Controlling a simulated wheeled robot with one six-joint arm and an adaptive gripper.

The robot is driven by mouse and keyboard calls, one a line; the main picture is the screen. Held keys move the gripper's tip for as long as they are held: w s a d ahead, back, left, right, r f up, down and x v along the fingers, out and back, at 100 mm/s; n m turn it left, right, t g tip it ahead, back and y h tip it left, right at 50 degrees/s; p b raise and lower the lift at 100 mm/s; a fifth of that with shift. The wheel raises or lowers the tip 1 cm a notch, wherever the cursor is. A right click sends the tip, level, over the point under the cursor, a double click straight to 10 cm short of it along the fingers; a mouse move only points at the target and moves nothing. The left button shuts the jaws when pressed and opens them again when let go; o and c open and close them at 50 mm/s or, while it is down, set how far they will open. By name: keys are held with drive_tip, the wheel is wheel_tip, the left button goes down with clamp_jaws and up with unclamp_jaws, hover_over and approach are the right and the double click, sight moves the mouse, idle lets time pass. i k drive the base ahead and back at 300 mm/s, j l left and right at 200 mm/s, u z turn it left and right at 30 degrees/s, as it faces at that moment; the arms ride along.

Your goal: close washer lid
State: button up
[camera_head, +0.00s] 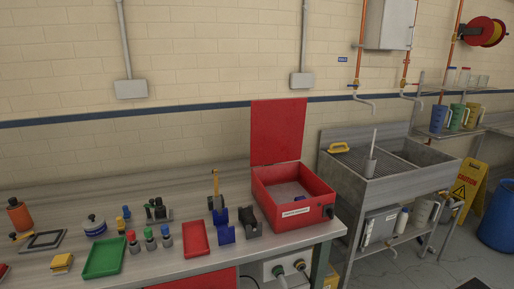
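A red box-shaped unit (290,215), which looks like the washer, stands at the right end of the workbench. A white label is on its front and a dark knob is near its right front corner. Its flat red lid (278,132) stands upright, open, at the back edge. Inside the box a greyish, partly shaded interior shows. My gripper is not seen in this view.
Left of the box are blue and black holders (222,226), a small red tray (195,238), a green tray (105,257) and several small bottles. A metal sink (385,165) stands to the right. The wall is behind the raised lid.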

sight(277, 126)
drive_tip(key=i+z, duration=0.35)
drive_tip(key=i+j+z, duration=0.1)
drive_tip(key=i+z, duration=0.2)
drive_tip(key=i, duration=0.15)
drive_tip(key=i+j+z, duration=0.15)
drive_tip(key=i+z, duration=0.2)
